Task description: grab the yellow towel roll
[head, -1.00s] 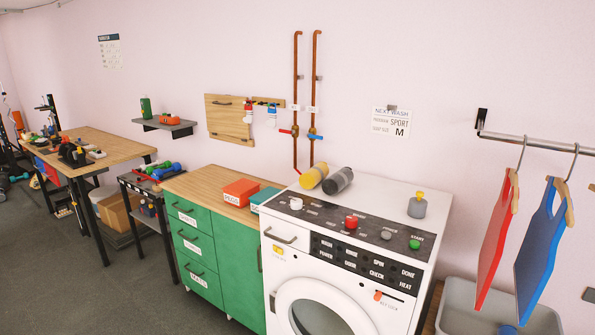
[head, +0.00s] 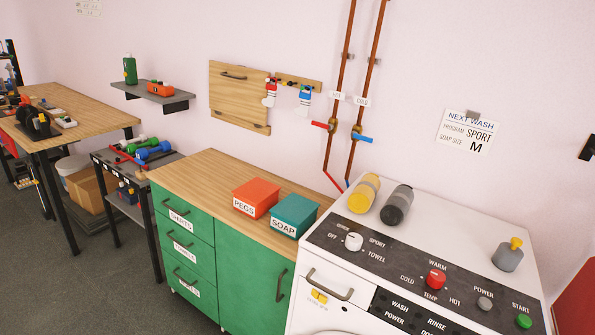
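The yellow towel roll (head: 363,193) lies on the back left of the white washing machine's top (head: 460,230), near the wall. It is a short cylinder with a greyish band around its middle. A dark grey roll (head: 397,205) of similar shape lies just to its right. The two are close together; I cannot tell whether they touch. My gripper is not in view.
A wooden-topped green cabinet (head: 195,175) stands left of the machine, bearing an orange PEGS box (head: 257,197) and a teal SOAP box (head: 295,215). Copper pipes (head: 340,95) run up the wall behind the rolls. A grey knobbed weight (head: 508,256) stands on the machine's right.

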